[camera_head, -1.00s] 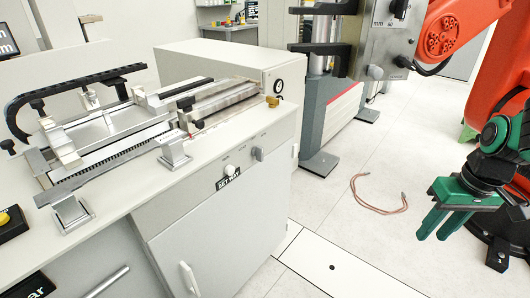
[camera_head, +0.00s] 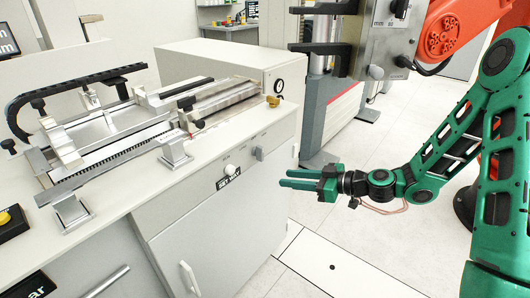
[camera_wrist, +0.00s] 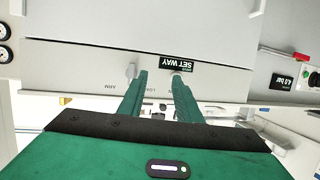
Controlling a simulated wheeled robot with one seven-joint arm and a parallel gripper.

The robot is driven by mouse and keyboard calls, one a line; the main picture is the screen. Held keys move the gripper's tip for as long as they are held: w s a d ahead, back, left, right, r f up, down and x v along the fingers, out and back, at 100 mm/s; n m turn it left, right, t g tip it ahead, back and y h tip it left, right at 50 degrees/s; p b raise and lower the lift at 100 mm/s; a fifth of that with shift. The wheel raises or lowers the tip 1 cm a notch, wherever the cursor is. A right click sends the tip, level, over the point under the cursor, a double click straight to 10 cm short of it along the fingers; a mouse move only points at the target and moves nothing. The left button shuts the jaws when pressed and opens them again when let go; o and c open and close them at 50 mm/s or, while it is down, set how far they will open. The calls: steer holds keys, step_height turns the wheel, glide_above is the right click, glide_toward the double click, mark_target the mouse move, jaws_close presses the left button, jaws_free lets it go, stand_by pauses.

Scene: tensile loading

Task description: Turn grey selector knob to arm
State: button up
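The grey selector knob (camera_head: 260,153) is on the sloped front panel of the white cabinet, right of a white round knob (camera_head: 231,170). In the wrist view, which is upside down, the grey knob (camera_wrist: 131,71) shows just left of the left fingertip, near small "ARM" and "LOAD" lettering. My green gripper (camera_head: 285,178) is apart from the panel, to the right of and below the grey knob in the head view, fingers pointing left. In the wrist view the fingers of my gripper (camera_wrist: 160,76) are spread with nothing between them. The knob's pointer direction is too small to tell.
A black "SET WAY" label (camera_head: 228,181) is below the white knob. A metal test rig (camera_head: 110,135) stands on the cabinet top. A tall grey testing machine (camera_head: 330,115) stands behind. The floor (camera_head: 340,225) right of the cabinet is mostly clear.

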mark_target(263, 149)
steer(key=w+a+t, duration=0.1)
steer(key=w+a, duration=0.2)
steer(key=w, duration=0.1)
steer(key=w+a+r+m+t, duration=0.1)
steer(key=w+a, duration=0.1)
steer(key=w, duration=0.2)
steer(key=w+a+r+m+t+y, duration=0.1)
steer(key=w+a+t, duration=0.1)
steer(key=w+a, duration=0.1)
steer(key=shift+w+a+r, duration=0.1)
steer(key=shift+w+a, duration=0.25)
steer(key=shift+w, duration=0.1)
jaws_close()
